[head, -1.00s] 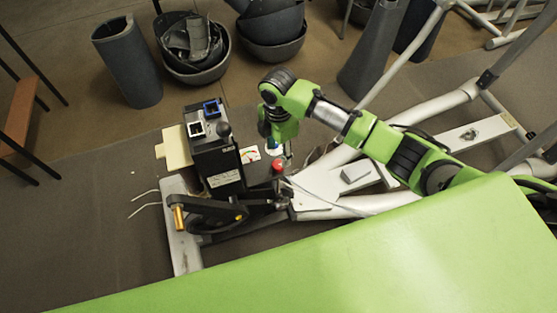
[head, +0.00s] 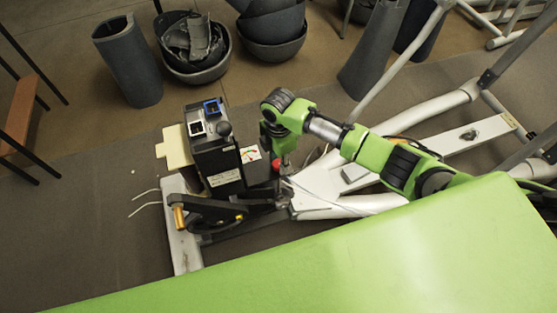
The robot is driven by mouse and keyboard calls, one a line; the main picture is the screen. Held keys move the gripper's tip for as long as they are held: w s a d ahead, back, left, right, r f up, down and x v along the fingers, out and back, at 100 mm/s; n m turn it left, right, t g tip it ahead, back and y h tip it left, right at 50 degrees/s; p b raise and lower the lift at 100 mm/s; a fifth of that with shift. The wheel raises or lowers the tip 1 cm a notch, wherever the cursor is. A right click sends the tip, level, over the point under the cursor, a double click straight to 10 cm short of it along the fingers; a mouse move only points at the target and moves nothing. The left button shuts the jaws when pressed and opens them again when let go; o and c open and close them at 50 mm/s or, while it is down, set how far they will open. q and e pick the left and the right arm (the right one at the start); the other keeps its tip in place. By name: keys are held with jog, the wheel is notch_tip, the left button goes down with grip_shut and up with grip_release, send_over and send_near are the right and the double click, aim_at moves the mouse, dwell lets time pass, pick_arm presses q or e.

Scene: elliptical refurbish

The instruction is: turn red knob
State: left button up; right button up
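The red knob (head: 277,166) sits on the elliptical's frame, just right of the black console box (head: 216,158). My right gripper (head: 282,160) points down at the knob from above and behind. Its fingers are small and partly hidden by the green wrist, so I cannot tell whether they touch the knob or how far apart they are. My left gripper is not in view.
A white dial with coloured marks (head: 250,154) is on the console's right side. A black crank (head: 209,212) with a brass handle is in front. Grey frame tubes (head: 440,105) run to the right. Dark bowls (head: 194,50) and a grey cylinder (head: 128,60) stand behind.

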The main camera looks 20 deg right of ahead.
aim_at(278, 164)
jog(key=shift+r+n+p, duration=0.15)
jog(key=shift+n+p, duration=0.45)
jog(key=shift+n, duration=1)
jog(key=o, duration=1.1)
notch_tip(278, 164, up, 12)
